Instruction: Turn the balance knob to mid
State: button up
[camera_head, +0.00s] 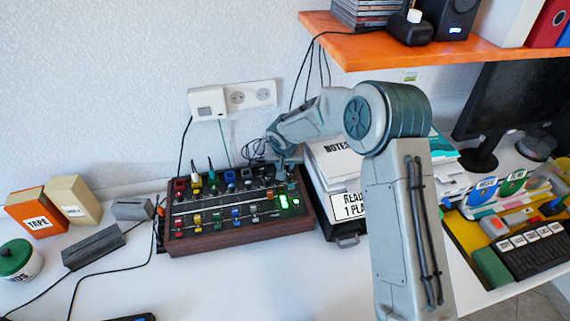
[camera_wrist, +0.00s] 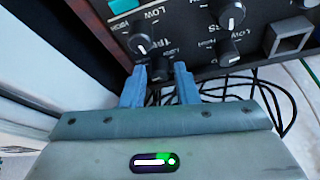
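A mixer (camera_head: 240,238) with a dark panel and brown wooden sides stands on the white desk in the head view. My gripper (camera_head: 283,172) is at its back right corner, pointing down. In the wrist view, my two blue-grey fingertips (camera_wrist: 160,72) stand on either side of a small dark knob (camera_wrist: 160,69) at the panel's edge. A narrow gap seems to show beside the knob, so the fingers look open around it. Its label and pointer are hidden or too dark to read. I cannot tell which knob is the balance knob.
Other black knobs with white pointers are close by, one at left (camera_wrist: 141,44) and one at right (camera_wrist: 229,52). Black cables (camera_wrist: 265,95) lie behind the mixer. A stack of papers (camera_head: 333,165) stands right of it. An orange shelf (camera_head: 410,48) hangs above.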

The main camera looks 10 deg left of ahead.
grip_shut()
jog(key=n, duration=0.1)
jog(key=n+y+p, duration=0.1)
jog(key=n, duration=0.1)
jog(key=shift+d+r+n+g, duration=0.1)
jog(key=shift+d+n+g, duration=0.1)
jog(key=shift+n+g, duration=0.15)
jog(key=shift+w+n+g+y+p, duration=0.1)
jog(key=shift+n+g+y+p, duration=0.15)
jog(key=shift+n+y+p, duration=0.7)
jog(key=shift+n+h, duration=0.3)
jog(key=shift+h, duration=0.05)
jog(key=shift+b, duration=0.3)
grip_release()
